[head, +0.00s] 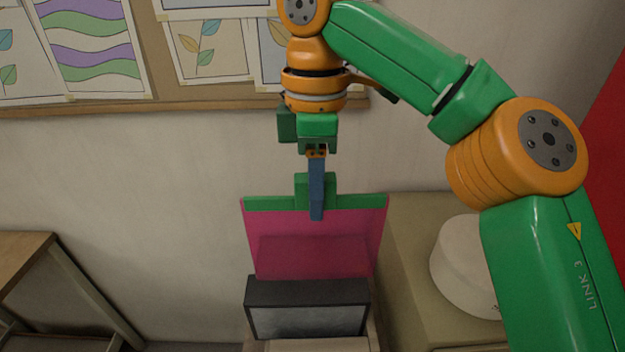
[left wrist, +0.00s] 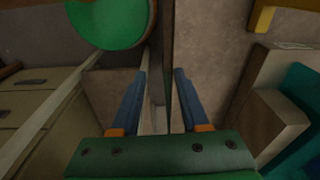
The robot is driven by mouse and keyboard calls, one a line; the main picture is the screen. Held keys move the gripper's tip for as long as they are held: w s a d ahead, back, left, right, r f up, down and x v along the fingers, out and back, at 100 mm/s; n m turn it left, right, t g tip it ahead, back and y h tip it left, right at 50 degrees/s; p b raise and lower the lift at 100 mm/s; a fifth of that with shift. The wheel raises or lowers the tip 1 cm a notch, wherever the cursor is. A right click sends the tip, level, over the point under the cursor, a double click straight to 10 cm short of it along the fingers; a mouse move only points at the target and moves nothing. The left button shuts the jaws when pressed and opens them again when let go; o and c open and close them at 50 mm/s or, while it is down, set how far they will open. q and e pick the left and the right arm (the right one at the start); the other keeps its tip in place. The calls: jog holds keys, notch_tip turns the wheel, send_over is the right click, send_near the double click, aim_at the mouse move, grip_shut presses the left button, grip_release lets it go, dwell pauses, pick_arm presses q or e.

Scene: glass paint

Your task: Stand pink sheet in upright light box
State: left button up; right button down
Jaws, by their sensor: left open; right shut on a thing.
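The pink sheet (head: 320,245) is a see-through pane with a green strip and a green tab along its top edge. My right gripper (head: 317,212) is shut on the green tab and holds the sheet upright from above. The light box (head: 306,292) is a dark upright box with a grey front panel. The sheet hangs at the box's top rear, with its lower edge hidden behind or in the box; I cannot tell which. My left gripper (left wrist: 158,98) shows only in the left wrist view, open with nothing between its fingers.
A beige cabinet (head: 405,235) stands right of the box with a white round object (head: 465,265) on it. A wooden table (head: 25,250) is at the left. A board with pinned drawings (head: 150,92) hangs on the wall behind.

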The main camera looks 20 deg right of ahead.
aim_at(319, 252)
jog(key=s+f, duration=0.3)
jog(key=shift+s+f, duration=0.25)
jog(key=shift+s, duration=0.1)
jog(key=f, duration=0.2)
jog(key=w+f, duration=0.1)
jog(key=f, duration=0.1)
jog(key=w+f, duration=0.1)
jog(key=f, duration=0.1)
jog(key=shift+w+f, duration=0.15)
jog(key=shift+f, duration=0.2)
jog(key=f, duration=0.3)
jog(key=f+b, duration=0.1)
jog(key=f, duration=0.7)
jog(key=shift+s+f+b, duration=0.25)
jog(key=shift+b, duration=0.05)
jog(key=shift+f, duration=0.45)
pick_arm(q)
jog(key=shift+s+f, duration=0.85)
pick_arm(e)
jog(key=shift+s+f, duration=0.1)
pick_arm(q)
jog(key=shift+s+r+p, duration=0.2)
jog(key=shift+r+p, duration=0.1)
jog(key=shift+r, duration=0.05)
jog(key=shift+s+a, duration=0.1)
pick_arm(e)
jog(key=shift+f, duration=0.2)
